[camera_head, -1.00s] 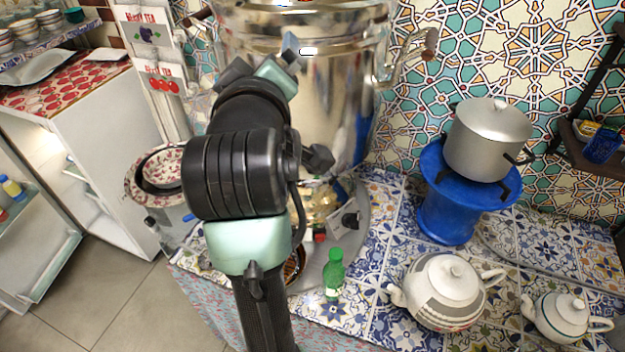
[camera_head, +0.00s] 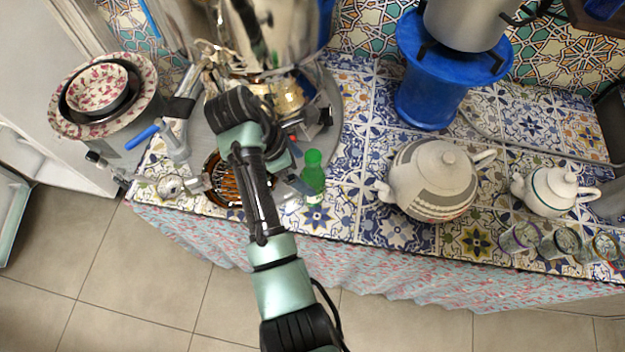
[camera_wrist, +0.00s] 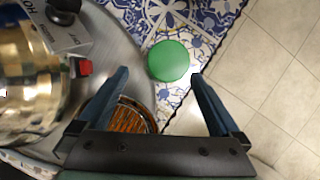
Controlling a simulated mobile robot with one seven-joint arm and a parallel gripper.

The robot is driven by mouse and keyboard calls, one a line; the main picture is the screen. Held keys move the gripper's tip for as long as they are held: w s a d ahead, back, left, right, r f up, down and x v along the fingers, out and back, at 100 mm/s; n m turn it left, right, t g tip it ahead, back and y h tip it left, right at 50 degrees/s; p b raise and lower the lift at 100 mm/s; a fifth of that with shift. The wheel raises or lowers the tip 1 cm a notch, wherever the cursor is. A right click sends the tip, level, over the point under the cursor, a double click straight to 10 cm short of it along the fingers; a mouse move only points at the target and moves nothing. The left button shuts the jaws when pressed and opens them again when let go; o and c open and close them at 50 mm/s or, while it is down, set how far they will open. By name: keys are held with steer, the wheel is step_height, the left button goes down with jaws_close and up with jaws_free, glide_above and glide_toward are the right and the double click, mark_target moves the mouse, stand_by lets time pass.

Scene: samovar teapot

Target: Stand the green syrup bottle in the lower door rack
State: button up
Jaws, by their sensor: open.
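The green syrup bottle (camera_head: 313,180) stands upright on the tiled counter (camera_head: 365,190), near its front edge. My gripper (camera_head: 297,172) is close on its left side in the head view, partly hidden by my own arm. In the wrist view my gripper (camera_wrist: 160,78) is open, and the bottle's round green cap (camera_wrist: 168,61) shows between and just beyond the two fingertips. Contact with the bottle cannot be seen. The lower door rack is not clearly in view; only a pale edge of what may be the open door (camera_head: 12,225) shows at far left.
A large metal samovar (camera_head: 270,40) on a round tray stands behind the bottle. A patterned teapot (camera_head: 430,180) stands to its right, with a smaller teapot (camera_head: 552,190) and several glasses beyond. Stacked bowls (camera_head: 100,90) are at left. The floor in front is clear.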

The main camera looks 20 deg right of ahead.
steer(key=shift+a+x, duration=0.15)
steer(key=shift+x, duration=1.4)
steer(key=shift+a+x, duration=0.1)
steer(key=shift+x, duration=1.45)
steer(key=shift+s, duration=0.1)
jaws_close()
